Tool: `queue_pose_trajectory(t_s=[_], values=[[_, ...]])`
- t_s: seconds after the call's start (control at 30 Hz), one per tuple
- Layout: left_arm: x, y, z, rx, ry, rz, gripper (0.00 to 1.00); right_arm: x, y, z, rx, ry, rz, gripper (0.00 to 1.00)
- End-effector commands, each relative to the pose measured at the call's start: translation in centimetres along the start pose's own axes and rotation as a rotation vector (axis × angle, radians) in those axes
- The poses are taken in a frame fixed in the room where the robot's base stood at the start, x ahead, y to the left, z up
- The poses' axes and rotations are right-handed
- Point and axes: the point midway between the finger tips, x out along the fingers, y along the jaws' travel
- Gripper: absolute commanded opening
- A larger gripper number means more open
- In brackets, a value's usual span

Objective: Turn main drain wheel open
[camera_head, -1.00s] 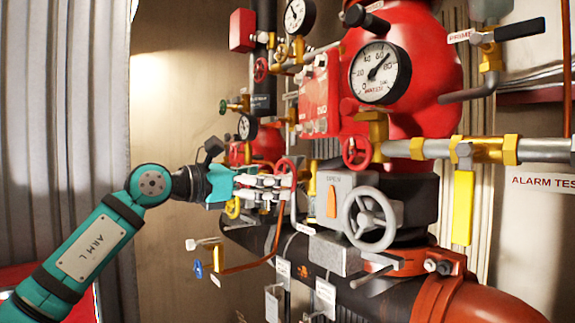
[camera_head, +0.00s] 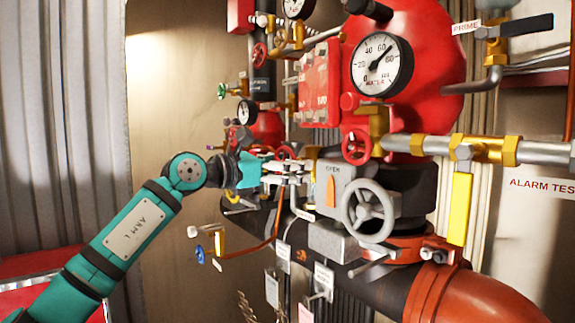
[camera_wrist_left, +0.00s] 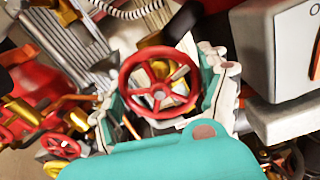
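A red handwheel (camera_wrist_left: 160,82) with spokes fills the middle of the left wrist view. The two fingers of my left gripper (camera_wrist_left: 165,95) stand spread on either side of it, and I cannot tell whether they touch the rim. In the head view my left gripper (camera_head: 302,172) is beside the grey box marked OPEN (camera_head: 338,188). A red wheel (camera_head: 286,151) shows partly behind the gripper there and seems to be the same one. No label naming the main drain wheel is readable. My right gripper is not in view.
A grey handwheel (camera_head: 370,210) sits in front of the grey box. A pressure gauge (camera_head: 382,65), a yellow lever (camera_head: 460,208) and a large dark pipe (camera_head: 265,222) crowd the area. Hanging tags are below.

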Motion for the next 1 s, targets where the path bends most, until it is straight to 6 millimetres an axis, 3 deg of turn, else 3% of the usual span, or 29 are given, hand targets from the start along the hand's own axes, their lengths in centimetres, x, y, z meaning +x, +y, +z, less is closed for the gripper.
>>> queue_pose_trajectory(t_s=[0.17, 0.67, 1.0], values=[[0.0, 0.0, 0.0, 0.0, 0.0, 0.001, 0.41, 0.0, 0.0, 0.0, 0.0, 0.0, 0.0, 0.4], [0.0, 0.1, 0.0, -0.063, 0.0, 0.001, 0.4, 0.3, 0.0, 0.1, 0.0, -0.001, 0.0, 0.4], [0.0, 0.0, -0.1, -0.317, -0.001, 0.001, 0.4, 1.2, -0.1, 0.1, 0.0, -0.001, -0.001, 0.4]])
